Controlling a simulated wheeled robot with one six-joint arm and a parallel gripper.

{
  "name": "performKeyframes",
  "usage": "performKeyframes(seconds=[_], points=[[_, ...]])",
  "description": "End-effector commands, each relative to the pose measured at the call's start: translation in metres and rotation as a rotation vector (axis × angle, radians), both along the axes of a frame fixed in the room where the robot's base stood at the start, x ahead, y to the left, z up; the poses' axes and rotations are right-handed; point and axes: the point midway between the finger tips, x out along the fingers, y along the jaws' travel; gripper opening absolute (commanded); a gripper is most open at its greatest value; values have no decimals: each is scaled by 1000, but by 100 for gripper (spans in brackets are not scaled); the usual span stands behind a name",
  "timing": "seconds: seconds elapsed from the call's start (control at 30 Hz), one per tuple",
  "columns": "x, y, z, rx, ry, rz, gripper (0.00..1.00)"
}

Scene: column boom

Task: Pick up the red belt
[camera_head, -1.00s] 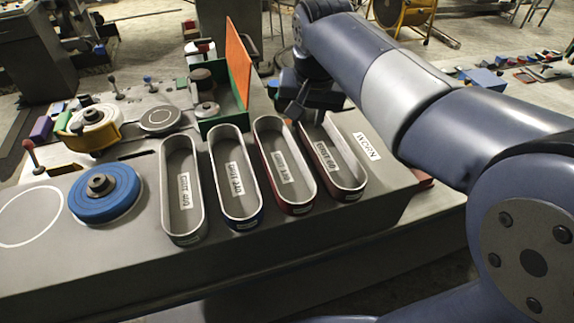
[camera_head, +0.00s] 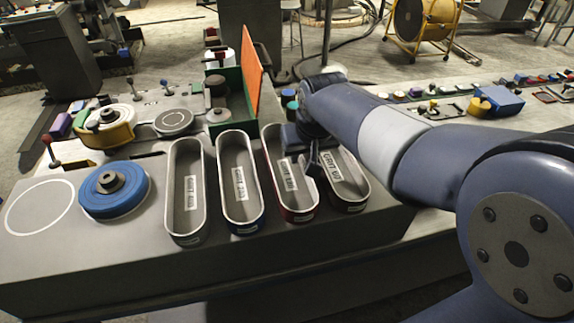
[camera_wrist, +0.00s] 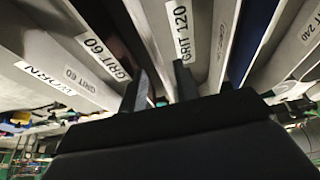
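The red belt (camera_head: 297,214) is the third of a row of upright oblong loops in the head view. Its outside is red, its inside is grey, and a "GRIT 120" label (camera_wrist: 181,33) shows within it. My gripper (camera_head: 317,163) is above the right side of the red belt, close to the fourth loop. In the wrist view my gripper (camera_wrist: 161,82) has two dark fingers apart with nothing seen held between them. Whether a finger touches the belt wall cannot be told.
The grit 60 loop (camera_head: 357,207) stands close on the right, the blue loop (camera_head: 246,227) and grit 400 loop (camera_head: 186,238) on the left. A green box with an orange panel (camera_head: 251,75) stands behind. A blue disc (camera_head: 125,201) lies at left.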

Motion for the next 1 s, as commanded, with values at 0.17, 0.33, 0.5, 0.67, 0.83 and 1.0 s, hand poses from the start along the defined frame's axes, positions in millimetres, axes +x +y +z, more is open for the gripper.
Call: performKeyframes(seconds=[0.17,0.33,0.5,0.67,0.83,1.0], points=[[9,2,-21,-1,3,0,30],[11,3,-25,0,-1,0,30],[11,3,-25,0,-1,0,28],[11,3,-25,0,-1,0,14],[11,3,-25,0,0,0,1],[11,3,-25,0,0,0,0]])
